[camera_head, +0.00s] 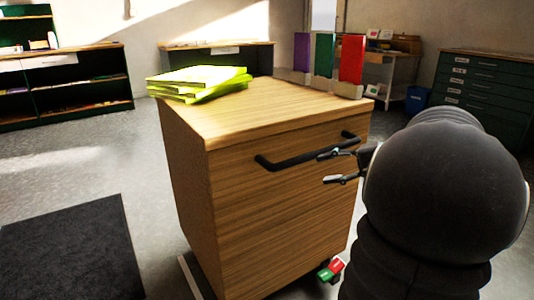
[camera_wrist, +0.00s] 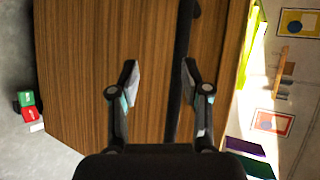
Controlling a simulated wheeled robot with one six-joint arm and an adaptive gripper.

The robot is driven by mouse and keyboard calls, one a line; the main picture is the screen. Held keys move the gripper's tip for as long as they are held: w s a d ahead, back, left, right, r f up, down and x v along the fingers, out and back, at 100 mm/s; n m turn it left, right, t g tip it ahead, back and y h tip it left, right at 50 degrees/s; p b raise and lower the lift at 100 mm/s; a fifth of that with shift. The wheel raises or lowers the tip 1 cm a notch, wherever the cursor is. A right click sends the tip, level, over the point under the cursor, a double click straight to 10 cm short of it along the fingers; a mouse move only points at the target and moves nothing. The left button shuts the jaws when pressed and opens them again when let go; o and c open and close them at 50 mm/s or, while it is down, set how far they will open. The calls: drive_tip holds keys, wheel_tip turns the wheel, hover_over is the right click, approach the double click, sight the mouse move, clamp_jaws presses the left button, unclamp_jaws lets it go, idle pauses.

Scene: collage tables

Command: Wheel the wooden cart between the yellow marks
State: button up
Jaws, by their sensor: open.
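The wooden cart (camera_head: 270,215) stands upright in the middle of the head view. A black bar handle (camera_head: 290,160) runs across its front near the top. My gripper (camera_head: 335,167) is open at the right part of the handle. In the wrist view, my gripper (camera_wrist: 160,75) has its fingers apart in front of the cart's wood face (camera_wrist: 90,70). No yellow marks can be made out in either view.
Yellow-green folders (camera_head: 200,80) and purple, green and red binders (camera_head: 350,58) are on the cart top. Red and green blocks (camera_head: 332,269) lie on the floor by its base. A dark mat (camera_head: 75,250) lies left. Shelves (camera_head: 65,85) and a drawer cabinet (camera_head: 485,95) stand behind.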

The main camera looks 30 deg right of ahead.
sight(321, 153)
drive_tip(key=s+d+r+m+t, duration=0.2)
drive_tip(key=s+d+t, duration=0.15)
drive_tip(key=d, duration=0.65)
drive_tip(key=shift+h, duration=0.4)
drive_tip(key=x, duration=1.4)
drive_tip(key=shift+d+f, duration=0.15)
drive_tip(key=shift+d, duration=0.05)
clamp_jaws()
